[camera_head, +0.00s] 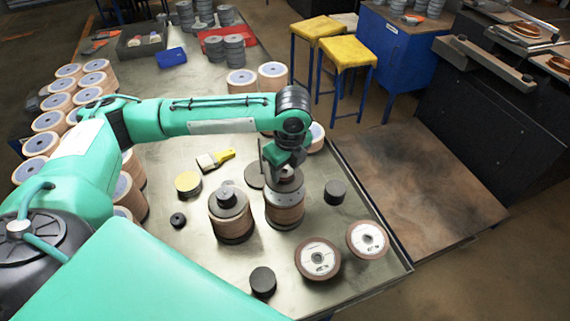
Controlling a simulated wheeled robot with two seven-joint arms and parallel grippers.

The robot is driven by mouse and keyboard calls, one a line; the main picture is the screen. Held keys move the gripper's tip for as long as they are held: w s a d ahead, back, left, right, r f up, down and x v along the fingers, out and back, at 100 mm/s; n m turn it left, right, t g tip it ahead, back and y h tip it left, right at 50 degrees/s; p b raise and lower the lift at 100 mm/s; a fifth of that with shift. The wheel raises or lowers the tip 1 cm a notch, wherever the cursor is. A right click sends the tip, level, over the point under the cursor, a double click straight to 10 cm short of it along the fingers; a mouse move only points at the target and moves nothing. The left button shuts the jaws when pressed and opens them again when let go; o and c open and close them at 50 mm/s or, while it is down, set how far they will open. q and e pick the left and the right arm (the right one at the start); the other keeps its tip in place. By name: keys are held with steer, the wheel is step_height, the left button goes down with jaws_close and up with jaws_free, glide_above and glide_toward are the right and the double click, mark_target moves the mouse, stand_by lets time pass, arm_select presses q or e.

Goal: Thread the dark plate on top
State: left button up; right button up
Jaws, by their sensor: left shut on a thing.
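My left arm reaches in from the left. Its gripper (284,168) points down over the right-hand stack of flap discs (285,212). It is shut on what looks like the dark plate (291,184), at the top of that stack. The fingers partly hide the plate, so I cannot tell whether it rests fully on the stack. A second stack (231,224) stands just to the left, with a dark round plate and a small knob on top. My right gripper is not in view.
Around the stacks on the metal table (205,270) are a yellow-handled brush (215,159), a yellow-topped tin (188,184), a small black ring (178,220) and dark cylinders (335,192). Two flap discs (318,259) lie at the front right. More discs crowd the left edge.

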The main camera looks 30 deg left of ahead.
arm_select(q)
steer(key=shift+f, duration=0.7)
steer(key=shift+f, duration=0.1)
steer(key=shift+f+b, duration=0.3)
steer(key=shift+f, duration=1.05)
steer(key=o, duration=1.3)
steer(key=shift+o, duration=0.3)
